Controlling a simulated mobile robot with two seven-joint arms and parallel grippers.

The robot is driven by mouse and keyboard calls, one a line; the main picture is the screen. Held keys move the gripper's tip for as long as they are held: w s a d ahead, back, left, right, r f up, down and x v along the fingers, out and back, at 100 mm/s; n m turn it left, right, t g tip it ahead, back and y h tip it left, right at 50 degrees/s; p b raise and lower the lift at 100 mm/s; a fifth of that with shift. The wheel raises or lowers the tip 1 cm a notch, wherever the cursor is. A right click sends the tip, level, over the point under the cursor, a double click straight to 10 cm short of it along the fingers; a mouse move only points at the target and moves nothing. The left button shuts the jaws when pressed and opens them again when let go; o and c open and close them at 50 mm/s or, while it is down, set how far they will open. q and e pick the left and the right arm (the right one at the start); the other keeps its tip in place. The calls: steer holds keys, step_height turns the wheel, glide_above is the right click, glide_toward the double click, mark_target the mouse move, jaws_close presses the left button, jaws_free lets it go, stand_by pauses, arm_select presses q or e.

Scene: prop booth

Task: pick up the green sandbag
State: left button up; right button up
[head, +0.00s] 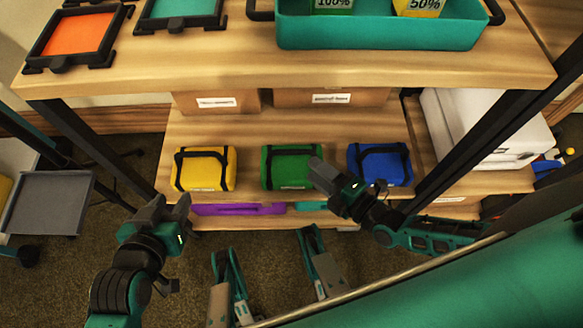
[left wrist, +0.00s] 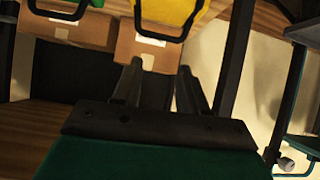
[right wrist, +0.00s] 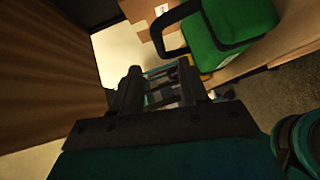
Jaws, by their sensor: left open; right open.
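The green sandbag (head: 285,165) with black straps sits on the middle shelf, between a yellow sandbag (head: 203,168) and a blue sandbag (head: 392,165). In the right wrist view the green sandbag (right wrist: 240,20) is at upper right, its black handle loop towards the fingers. My right gripper (head: 320,172) is open and empty at the bag's right front side in the head view; I cannot tell if it touches. My left gripper (head: 172,207) is open and empty, in front of and below the yellow bag. The left wrist view shows the yellow bag (left wrist: 170,10) at its top.
The upper shelf holds a teal bin (head: 380,33) and trays with orange (head: 75,35) and teal panels. Cardboard boxes (head: 330,97) stand behind the bags. A dark diagonal post (head: 480,130) is right of the blue bag. A purple item (head: 238,209) is lower down.

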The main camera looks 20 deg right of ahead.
mark_target(291, 153)
steer(key=x, duration=0.3)
steer(key=shift+b, duration=0.35)
steer(key=shift+w+a+f, duration=0.1)
steer(key=shift+w+a, duration=0.25)
steer(key=shift+w, duration=0.2)
steer(key=b+x, duration=0.2)
steer(key=x, duration=0.2)
steer(key=shift+w+a+f, duration=0.1)
steer(key=shift+w+a, duration=0.05)
steer(key=shift+w, duration=0.05)
steer(key=shift+w+a, duration=0.1)
steer(key=shift+w, duration=0.1)
arm_select(q)
steer(key=shift+w+d+f, duration=0.55)
steer(key=shift+f, duration=0.05)
arm_select(e)
jaws_close()
arm_select(q)
steer(key=shift+h, duration=0.3)
steer(key=shift+s+f, duration=0.1)
arm_select(e)
steer(key=shift+w+r, duration=0.1)
steer(key=shift+r, duration=0.15)
